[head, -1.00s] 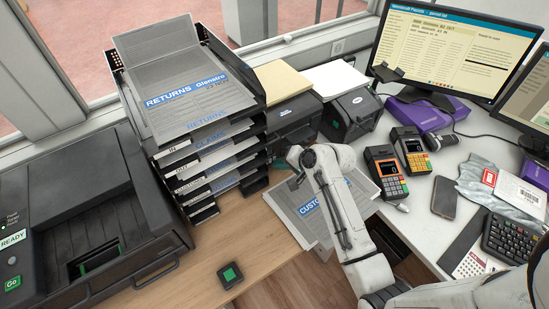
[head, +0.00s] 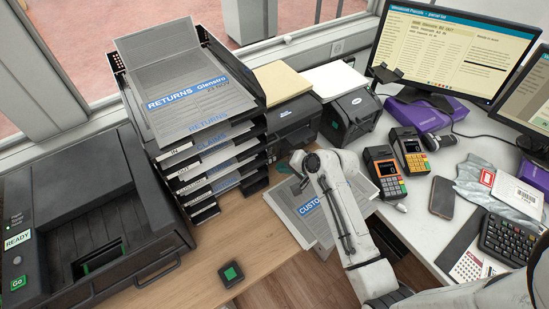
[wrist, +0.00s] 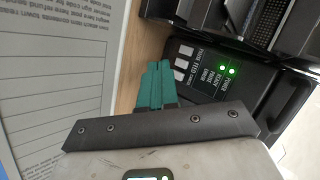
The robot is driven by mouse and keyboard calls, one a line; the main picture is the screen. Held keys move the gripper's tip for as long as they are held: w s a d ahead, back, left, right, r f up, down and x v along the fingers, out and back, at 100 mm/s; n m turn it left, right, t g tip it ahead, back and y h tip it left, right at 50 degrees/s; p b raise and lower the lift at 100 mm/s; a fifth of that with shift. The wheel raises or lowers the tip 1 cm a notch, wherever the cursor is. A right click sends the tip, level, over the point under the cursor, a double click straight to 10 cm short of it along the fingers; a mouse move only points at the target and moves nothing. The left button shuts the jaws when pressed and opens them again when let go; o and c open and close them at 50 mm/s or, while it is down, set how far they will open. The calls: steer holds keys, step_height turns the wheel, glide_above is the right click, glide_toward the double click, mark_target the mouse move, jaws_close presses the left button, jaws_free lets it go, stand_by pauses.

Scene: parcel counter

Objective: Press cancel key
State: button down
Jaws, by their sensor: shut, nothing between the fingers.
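The fingertips point at a black device (wrist: 238,98) with pale keys (wrist: 183,62) and lit green lights. Its labels are small; "PAPER FEED" seems to be among them. I cannot tell touch from a gap. In the head view my arm hides the gripper.
Printed sheets (head: 310,212) lie beneath my arm. A tall stack of labelled trays (head: 200,150) stands left of it. A large black printer (head: 85,205) and a small black-and-green block (head: 231,273) sit on the wooden counter, whose front is mostly clear.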

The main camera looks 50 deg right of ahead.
steer(key=shift+s+a+p, duration=0.25)
steer(key=shift+s+p, duration=0.15)
steer(key=shift+s, duration=0.5)
steer(key=shift+s+a+p, duration=0.25)
steer(key=shift+s+p, duration=0.1)
steer(key=shift+s, duration=0.55)
steer(key=shift+s+a+p, duration=0.25)
steer(key=shift+s+p, duration=0.15)
steer(key=shift+s, duration=0.5)
